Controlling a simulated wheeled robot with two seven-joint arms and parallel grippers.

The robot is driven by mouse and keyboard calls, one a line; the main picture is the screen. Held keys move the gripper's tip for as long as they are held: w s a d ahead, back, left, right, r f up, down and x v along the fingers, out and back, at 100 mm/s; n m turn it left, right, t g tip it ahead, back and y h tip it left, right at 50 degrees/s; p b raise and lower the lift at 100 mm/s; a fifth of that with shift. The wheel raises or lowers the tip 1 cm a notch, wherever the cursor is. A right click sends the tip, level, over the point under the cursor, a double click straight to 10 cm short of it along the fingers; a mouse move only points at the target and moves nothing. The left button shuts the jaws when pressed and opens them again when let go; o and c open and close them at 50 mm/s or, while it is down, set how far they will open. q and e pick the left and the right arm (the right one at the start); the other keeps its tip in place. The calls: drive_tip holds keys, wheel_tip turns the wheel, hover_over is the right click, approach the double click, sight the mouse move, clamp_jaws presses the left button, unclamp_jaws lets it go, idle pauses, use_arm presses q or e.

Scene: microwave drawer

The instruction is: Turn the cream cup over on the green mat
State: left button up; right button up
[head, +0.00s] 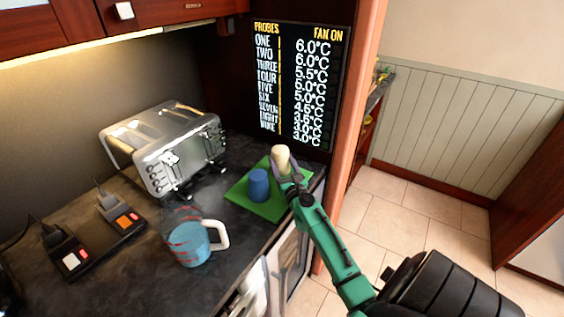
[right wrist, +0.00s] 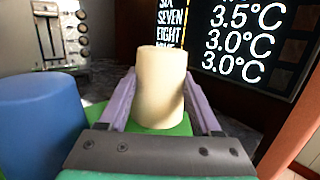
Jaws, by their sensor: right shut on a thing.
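The cream cup (head: 281,157) is at the back of the green mat (head: 243,205) in the head view. My right gripper (head: 286,172) is shut on it. In the right wrist view the cream cup (right wrist: 161,88) stands between the two purple fingers of my right gripper (right wrist: 160,105), and its top end looks closed. Its lower edge is partly hidden by the gripper, so I cannot tell whether it touches the mat. A blue cup (head: 259,185) stands on the mat to the left of the gripper. My left gripper is not in view.
A silver toaster (head: 165,148) stands at the back left. A measuring jug with blue liquid (head: 193,243) is in front of the mat. A charger base (head: 98,240) lies at the left. A display panel (head: 298,85) is behind the mat.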

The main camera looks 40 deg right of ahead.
drive_tip(key=shift+f, duration=0.4)
drive_tip(key=shift+d, duration=0.15)
drive_tip(key=o, duration=1.5)
drive_tip(key=shift+s+a+f, duration=0.2)
drive_tip(key=shift+s+a, duration=0.05)
drive_tip(key=shift+s, duration=0.2)
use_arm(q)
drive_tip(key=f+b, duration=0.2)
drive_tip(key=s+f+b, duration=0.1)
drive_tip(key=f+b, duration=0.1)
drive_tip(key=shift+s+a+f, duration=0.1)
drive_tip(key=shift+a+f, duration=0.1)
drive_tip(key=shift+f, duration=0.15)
use_arm(e)
drive_tip(key=v, duration=1.3)
drive_tip(key=shift+s+r, duration=0.2)
drive_tip(key=shift+s, duration=0.1)
drive_tip(key=shift+a, duration=0.1)
